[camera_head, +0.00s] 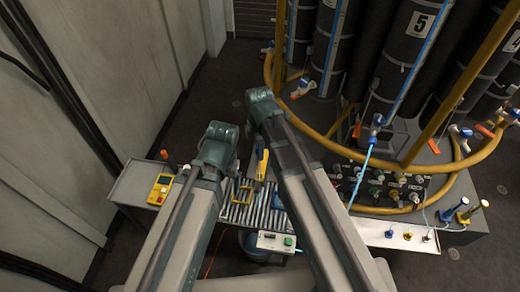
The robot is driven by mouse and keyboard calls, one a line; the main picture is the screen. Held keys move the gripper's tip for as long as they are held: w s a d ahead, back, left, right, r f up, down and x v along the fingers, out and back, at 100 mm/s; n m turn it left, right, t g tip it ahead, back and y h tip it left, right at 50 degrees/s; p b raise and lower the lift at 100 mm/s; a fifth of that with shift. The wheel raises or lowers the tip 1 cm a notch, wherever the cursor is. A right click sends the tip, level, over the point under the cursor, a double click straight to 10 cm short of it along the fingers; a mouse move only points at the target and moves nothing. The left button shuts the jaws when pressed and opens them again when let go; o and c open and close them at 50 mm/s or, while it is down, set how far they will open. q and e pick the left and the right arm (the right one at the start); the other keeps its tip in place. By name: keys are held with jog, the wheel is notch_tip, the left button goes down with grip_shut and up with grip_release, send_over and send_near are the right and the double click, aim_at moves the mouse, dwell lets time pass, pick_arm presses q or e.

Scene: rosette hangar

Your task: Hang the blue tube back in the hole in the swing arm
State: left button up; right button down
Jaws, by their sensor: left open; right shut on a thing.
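A long light-blue tube (400,96) runs down in front of the dark cylinder marked 5, to a blue fitting on the right. A light-blue length continues below the fitting; I cannot tell whether this is the task's tube. My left gripper (242,191) seems to be the open yellow pair of prongs over the rollers, partly hidden by my arm. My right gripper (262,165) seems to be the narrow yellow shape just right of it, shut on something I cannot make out. I cannot identify the swing arm or its hole for certain.
A roller conveyor (240,215) lies below my arms, with a yellow handheld device (160,189) to its left. A yellow rail (335,145) curves around the cylinders and a panel of knobs (385,185). A pale wall (95,85) stands at left.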

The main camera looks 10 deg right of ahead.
jog(key=shift+f+b, duration=0.8)
jog(key=shift+f, duration=0.25)
jog(key=shift+f, duration=0.2)
jog(key=shift+f+b, duration=0.1)
jog(key=shift+b, duration=0.2)
jog(key=shift+f, duration=0.1)
jog(key=shift+f+b, duration=0.95)
jog(key=shift+b, duration=0.1)
jog(key=shift+f+b, duration=2.25)
jog(key=shift+f, duration=0.1)
